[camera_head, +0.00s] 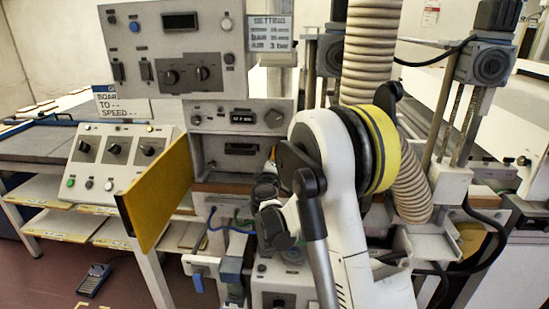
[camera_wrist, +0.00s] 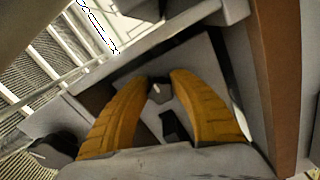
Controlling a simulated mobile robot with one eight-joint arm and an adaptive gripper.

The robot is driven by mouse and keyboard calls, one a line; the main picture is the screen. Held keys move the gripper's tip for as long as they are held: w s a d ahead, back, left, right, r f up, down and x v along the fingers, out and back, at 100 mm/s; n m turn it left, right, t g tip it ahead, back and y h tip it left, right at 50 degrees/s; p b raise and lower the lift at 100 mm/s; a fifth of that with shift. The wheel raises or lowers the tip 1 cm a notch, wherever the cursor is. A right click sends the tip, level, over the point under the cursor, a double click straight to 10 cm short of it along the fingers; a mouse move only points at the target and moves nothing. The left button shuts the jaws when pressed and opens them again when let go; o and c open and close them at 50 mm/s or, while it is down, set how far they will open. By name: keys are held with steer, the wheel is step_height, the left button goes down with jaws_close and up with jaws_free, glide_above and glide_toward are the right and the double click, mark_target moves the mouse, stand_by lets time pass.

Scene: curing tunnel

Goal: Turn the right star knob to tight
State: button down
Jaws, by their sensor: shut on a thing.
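In the wrist view my gripper (camera_wrist: 161,82) has its two yellow fingers closed in on a small dark knob (camera_wrist: 159,92) with a pale mark. The knob sits on a grey panel (camera_wrist: 205,65), between the fingertips. I take it for the star knob; its star shape and its tight mark cannot be made out. In the head view my white arm reaches down in the middle and hides the fingers and the knob.
A black block (camera_wrist: 172,125) sits on the panel near the knob. A brown edge (camera_wrist: 275,80) runs along the right. In the head view a yellow door (camera_head: 158,190) stands open left of my arm, and a ribbed hose (camera_head: 370,50) hangs behind it.

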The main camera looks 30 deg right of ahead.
stand_by(0.3)
steer(key=c, duration=1.4)
jaws_free()
steer(key=v, duration=1.2)
